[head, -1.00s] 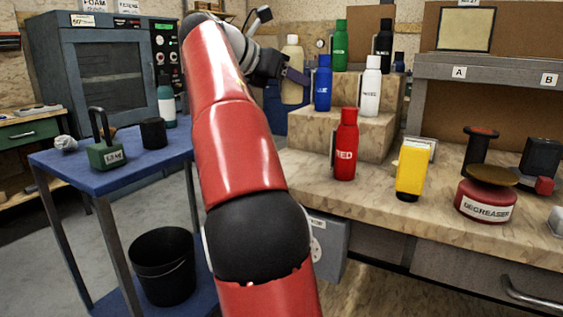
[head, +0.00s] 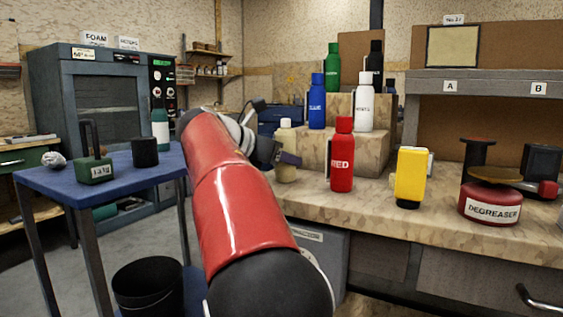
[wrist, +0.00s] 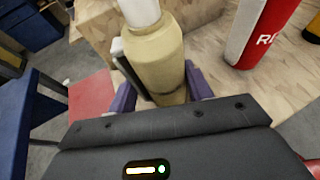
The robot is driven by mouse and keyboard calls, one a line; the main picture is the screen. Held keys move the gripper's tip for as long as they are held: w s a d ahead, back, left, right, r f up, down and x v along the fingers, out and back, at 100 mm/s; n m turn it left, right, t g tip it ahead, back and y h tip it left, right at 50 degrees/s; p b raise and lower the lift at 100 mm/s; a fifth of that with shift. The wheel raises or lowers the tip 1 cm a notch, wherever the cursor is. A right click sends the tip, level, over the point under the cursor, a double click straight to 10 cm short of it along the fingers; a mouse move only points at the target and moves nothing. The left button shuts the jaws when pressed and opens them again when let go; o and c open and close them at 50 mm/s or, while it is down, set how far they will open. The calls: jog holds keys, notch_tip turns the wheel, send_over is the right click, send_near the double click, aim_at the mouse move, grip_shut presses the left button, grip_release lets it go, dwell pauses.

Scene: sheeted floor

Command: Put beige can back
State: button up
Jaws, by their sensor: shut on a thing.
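The beige can (head: 286,152) is a bottle-shaped can with a pale cap. It stands upright at the left end of the workbench, beside the red can (head: 342,155). My gripper (head: 290,160) is shut on its lower body. In the wrist view the beige can (wrist: 155,60) sits between the purple fingers of my gripper (wrist: 160,95), with the red can (wrist: 262,30) to its right. Whether its base touches the bench is hard to tell. Blue (head: 317,102), white (head: 365,106), green (head: 333,66) and black (head: 375,62) cans stand on the stepped riser (head: 360,150).
A yellow container (head: 411,178) and a red degreaser tin (head: 490,205) stand further right on the bench (head: 440,220). A blue cart (head: 60,180) with a weight and a black cup is at left. A black bin (head: 148,285) stands below.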

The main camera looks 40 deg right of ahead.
jog(key=shift+o, duration=1.1)
jog(key=shift+f, duration=0.15)
jog(key=o, duration=0.4)
jog(key=shift+o, duration=0.2)
jog(key=shift+r, duration=0.25)
jog(key=p+v, duration=0.2)
jog(key=v, duration=1)
